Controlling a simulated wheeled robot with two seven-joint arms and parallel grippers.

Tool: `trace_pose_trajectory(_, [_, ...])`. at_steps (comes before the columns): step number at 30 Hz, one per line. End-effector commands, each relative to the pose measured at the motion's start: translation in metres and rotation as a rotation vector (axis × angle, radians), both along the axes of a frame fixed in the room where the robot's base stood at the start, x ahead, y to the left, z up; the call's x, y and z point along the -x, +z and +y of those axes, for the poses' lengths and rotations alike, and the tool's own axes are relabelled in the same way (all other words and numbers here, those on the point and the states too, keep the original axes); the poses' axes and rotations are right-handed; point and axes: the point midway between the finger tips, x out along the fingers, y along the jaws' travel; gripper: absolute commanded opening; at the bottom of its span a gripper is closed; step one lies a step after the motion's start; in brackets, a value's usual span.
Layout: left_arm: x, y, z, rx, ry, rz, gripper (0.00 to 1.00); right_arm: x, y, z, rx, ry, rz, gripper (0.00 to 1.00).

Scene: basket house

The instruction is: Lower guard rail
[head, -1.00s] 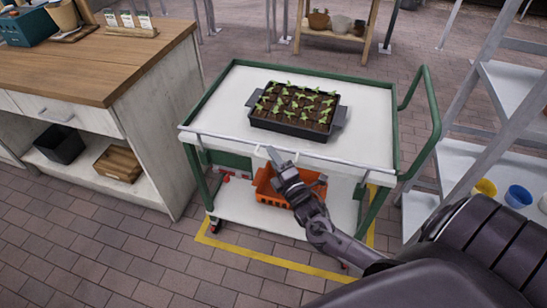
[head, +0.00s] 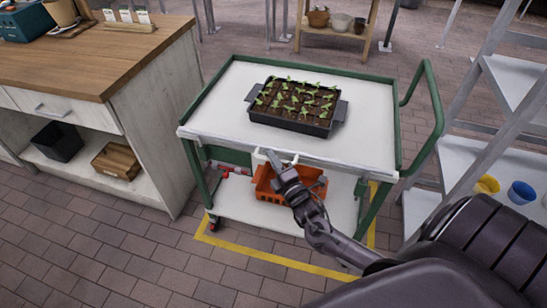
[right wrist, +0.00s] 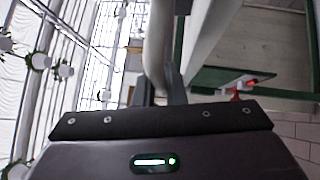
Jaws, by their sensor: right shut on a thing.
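The guard rail (head: 340,163) is a pale grey bar along the near edge of the green-framed cart's white top (head: 215,112). A white handle (head: 260,154) sticks out from the rail near its middle; it also shows in the right wrist view (right wrist: 158,40). My right gripper (head: 272,160) is shut on this handle, with a dark finger on each side of it in the right wrist view (right wrist: 160,90). The gripper hides part of the handle. My left gripper is not in view.
A black seedling tray (head: 290,122) stands on the cart top. An orange crate (head: 265,188) sits on the lower shelf behind my right gripper. A wooden-topped workbench (head: 110,60) is at left, a grey shelf rack (head: 480,150) at right. The cart's push handle (head: 434,110) juts right.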

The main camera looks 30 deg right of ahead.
Motion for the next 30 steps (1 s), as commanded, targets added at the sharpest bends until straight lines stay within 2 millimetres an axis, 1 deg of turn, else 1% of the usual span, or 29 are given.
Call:
trace_pose_trajectory(1, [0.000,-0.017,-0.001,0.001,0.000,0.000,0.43,0.000,-0.022,0.000,0.000,-0.001,0.005,0.00])
trace_pose_trajectory(3, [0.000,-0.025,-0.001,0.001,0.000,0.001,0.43,0.000,-0.035,0.000,0.000,-0.001,0.004,0.00])
trace_pose_trajectory(6, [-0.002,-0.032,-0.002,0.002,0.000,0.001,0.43,0.001,-0.047,0.000,-0.001,-0.002,0.005,0.00])
trace_pose_trajectory(9, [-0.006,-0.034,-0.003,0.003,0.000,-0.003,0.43,0.001,-0.051,0.000,0.000,-0.001,0.004,0.00])
trace_pose_trajectory(18, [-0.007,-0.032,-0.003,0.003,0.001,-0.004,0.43,0.002,-0.052,0.000,-0.002,-0.001,0.011,0.00])
trace_pose_trajectory(19, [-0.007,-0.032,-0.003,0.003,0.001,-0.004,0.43,0.002,-0.052,0.000,-0.002,-0.001,0.012,0.15])
trace_pose_trajectory(23, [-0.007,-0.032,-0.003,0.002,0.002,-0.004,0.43,0.002,-0.052,0.000,-0.002,0.000,0.011,0.32])
trace_pose_trajectory(30, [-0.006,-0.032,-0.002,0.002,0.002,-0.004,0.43,0.001,-0.050,0.000,-0.001,-0.001,0.005,0.33])
